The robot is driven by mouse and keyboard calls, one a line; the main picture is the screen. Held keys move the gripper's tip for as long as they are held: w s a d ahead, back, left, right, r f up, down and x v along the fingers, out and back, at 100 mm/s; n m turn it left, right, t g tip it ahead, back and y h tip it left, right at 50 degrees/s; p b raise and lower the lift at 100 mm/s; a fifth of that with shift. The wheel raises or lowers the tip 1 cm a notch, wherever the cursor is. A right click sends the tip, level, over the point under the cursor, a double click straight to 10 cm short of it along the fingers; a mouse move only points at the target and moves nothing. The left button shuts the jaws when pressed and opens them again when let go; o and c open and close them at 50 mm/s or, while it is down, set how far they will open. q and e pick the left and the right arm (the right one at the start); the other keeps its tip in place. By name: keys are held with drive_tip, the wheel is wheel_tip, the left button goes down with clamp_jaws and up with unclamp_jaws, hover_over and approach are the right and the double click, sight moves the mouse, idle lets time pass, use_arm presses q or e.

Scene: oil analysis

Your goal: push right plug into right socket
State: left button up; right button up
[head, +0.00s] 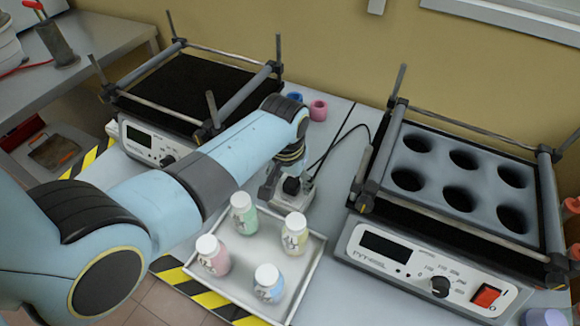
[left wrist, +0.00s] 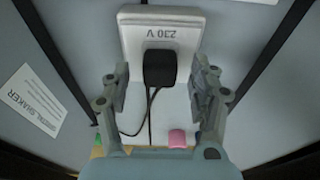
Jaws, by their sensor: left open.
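A black plug (head: 291,186) stands at a white socket block (head: 306,197) just behind the tray in the head view. In the left wrist view the plug (left wrist: 159,69) is at the face of the socket block (left wrist: 190,30) marked 230 V; I cannot tell how deep it sits. Its cord runs off behind it. My left gripper (head: 281,186) is over the plug, partly hidden by my arm. In the wrist view this gripper (left wrist: 160,88) is open, one finger on each side of the plug with gaps between. My right gripper is not in view.
A tray (head: 318,262) with several capped bottles stands in front of the socket. A shaker with round holes (head: 440,262) is at right, another shaker (head: 150,140) at left. Pink (head: 318,110) and blue (head: 295,97) ring-like pieces lie behind.

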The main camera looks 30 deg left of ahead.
use_arm(q)
wheel_tip(320, 180, up, 11)
drive_tip(key=s, duration=0.1)
drive_tip(key=shift+s, duration=0.35)
drive_tip(key=shift+f, duration=0.1)
